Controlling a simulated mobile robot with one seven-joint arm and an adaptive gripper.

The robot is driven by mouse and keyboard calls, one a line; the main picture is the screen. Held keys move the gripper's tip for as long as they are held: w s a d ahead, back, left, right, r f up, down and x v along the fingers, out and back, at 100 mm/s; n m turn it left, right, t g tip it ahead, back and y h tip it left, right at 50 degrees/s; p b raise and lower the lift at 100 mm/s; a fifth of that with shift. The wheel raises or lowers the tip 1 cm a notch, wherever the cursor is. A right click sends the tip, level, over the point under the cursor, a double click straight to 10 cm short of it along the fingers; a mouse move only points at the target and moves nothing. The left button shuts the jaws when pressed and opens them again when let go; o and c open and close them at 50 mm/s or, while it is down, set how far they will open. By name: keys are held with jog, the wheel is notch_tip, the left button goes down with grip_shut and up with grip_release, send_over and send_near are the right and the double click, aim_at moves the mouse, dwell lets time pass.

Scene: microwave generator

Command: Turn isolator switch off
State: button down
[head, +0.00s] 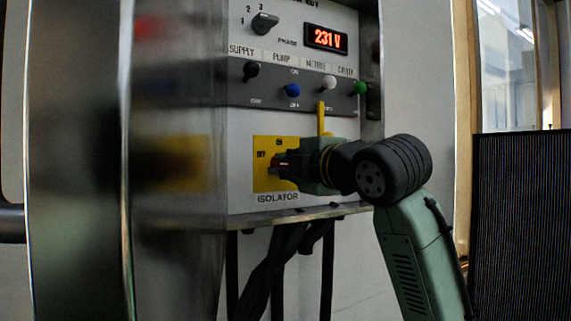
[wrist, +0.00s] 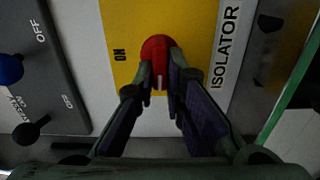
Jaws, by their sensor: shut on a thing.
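The isolator switch has a red knob (wrist: 156,46) on a yellow plate (wrist: 118,20) marked ON and OFF, with the ISOLATOR label beside it. The knob's handle runs down between my fingers in the wrist view, with a pale mark near its lower end. My gripper (wrist: 159,80) is shut on this handle, one finger on each side. In the head view, my gripper (head: 278,163) covers most of the knob; the yellow plate (head: 263,180) shows OFF at the left and ON above. The OFF label is hidden in the wrist view.
Above the plate is a row of switches with black, blue (head: 293,90), white and green (head: 360,88) knobs. A yellow upright piece (head: 321,117) stands just above my gripper. A phase selector (head: 264,22) and a display (head: 326,39) reading 231 V are higher. A metal door (head: 180,250) stands at left.

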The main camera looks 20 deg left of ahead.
dwell(0.6)
jog(key=c, duration=1.7)
grip_release()
jog(key=shift+o, duration=0.2)
jog(key=v, duration=1.2)
